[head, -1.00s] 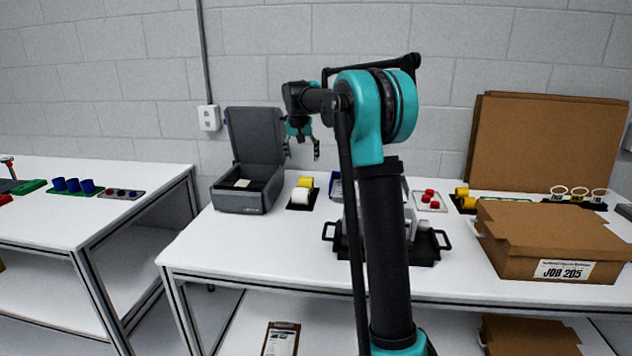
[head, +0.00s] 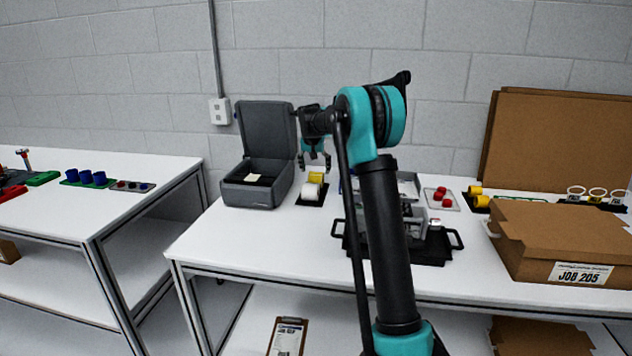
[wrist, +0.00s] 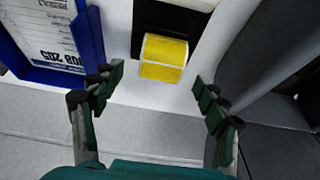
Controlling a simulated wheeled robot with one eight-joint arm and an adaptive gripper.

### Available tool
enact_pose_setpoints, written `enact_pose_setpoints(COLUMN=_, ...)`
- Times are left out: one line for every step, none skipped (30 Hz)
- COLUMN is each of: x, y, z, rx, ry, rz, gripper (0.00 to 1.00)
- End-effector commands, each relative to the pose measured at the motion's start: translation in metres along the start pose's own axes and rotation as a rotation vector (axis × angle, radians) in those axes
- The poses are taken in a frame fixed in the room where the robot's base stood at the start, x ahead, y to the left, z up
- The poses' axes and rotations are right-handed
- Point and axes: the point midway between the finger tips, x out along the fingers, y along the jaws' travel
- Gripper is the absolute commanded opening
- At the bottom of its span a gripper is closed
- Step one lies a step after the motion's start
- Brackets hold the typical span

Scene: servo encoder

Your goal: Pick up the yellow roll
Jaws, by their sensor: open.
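A yellow roll (head: 316,177) stands on a small black tray (head: 303,203) on the table, behind a white roll (head: 309,192). In the wrist view the yellow roll (wrist: 164,57) lies at the edge of the black tray (wrist: 150,18), ahead of my fingers and roughly centred between them. My gripper (head: 314,166) is open and empty, above and just behind the yellow roll in the head view. In the wrist view my gripper (wrist: 160,95) has its two fingers wide apart, and neither touches the roll.
An open grey case (head: 262,190) stands close on the left. A blue tray with a paper (wrist: 62,40) lies on the other side in the wrist view. A black-handled fixture (head: 425,245) and a cardboard box (head: 560,235) stand to the right. The front table area is clear.

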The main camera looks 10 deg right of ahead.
Motion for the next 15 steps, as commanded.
enact_pose_setpoints(x=0.002, y=0.0, z=0.0, rx=0.0, ry=0.0, rz=0.0, gripper=0.74)
enact_pose_setpoints(x=0.003, y=0.0, z=0.0, rx=0.0, ry=0.0, rz=0.0, gripper=0.74)
enact_pose_setpoints(x=0.005, y=0.0, z=0.0, rx=0.0, ry=0.0, rz=0.0, gripper=0.74)
enact_pose_setpoints(x=0.007, y=0.0, z=0.0, rx=0.0, ry=0.0, rz=0.0, gripper=0.74)
enact_pose_setpoints(x=0.009, y=0.0, z=0.0, rx=0.0, ry=0.0, rz=0.0, gripper=0.74)
enact_pose_setpoints(x=0.013, y=0.0, z=-0.001, rx=0.0, ry=0.0, rz=0.0, gripper=0.74)
enact_pose_setpoints(x=0.017, y=-0.001, z=-0.001, rx=0.0, ry=0.0, rz=0.0, gripper=0.74)
enact_pose_setpoints(x=0.021, y=-0.001, z=-0.001, rx=0.0, ry=0.0, rz=0.0, gripper=0.74)
enact_pose_setpoints(x=0.027, y=-0.001, z=-0.001, rx=0.0, ry=0.0, rz=0.0, gripper=0.74)
enact_pose_setpoints(x=0.032, y=-0.001, z=-0.002, rx=0.0, ry=0.0, rz=0.0, gripper=0.74)
enact_pose_setpoints(x=0.036, y=-0.001, z=-0.001, rx=0.0, ry=0.0, rz=0.0, gripper=0.74)
enact_pose_setpoints(x=0.042, y=-0.001, z=-0.001, rx=0.0, ry=0.0, rz=0.0, gripper=0.74)
enact_pose_setpoints(x=0.046, y=-0.001, z=-0.002, rx=0.0, ry=0.0, rz=0.0, gripper=0.74)
enact_pose_setpoints(x=0.049, y=-0.001, z=-0.002, rx=0.0, ry=0.0, rz=0.0, gripper=0.74)
enact_pose_setpoints(x=0.052, y=-0.001, z=-0.001, rx=0.0, ry=0.0, rz=0.0, gripper=0.74)
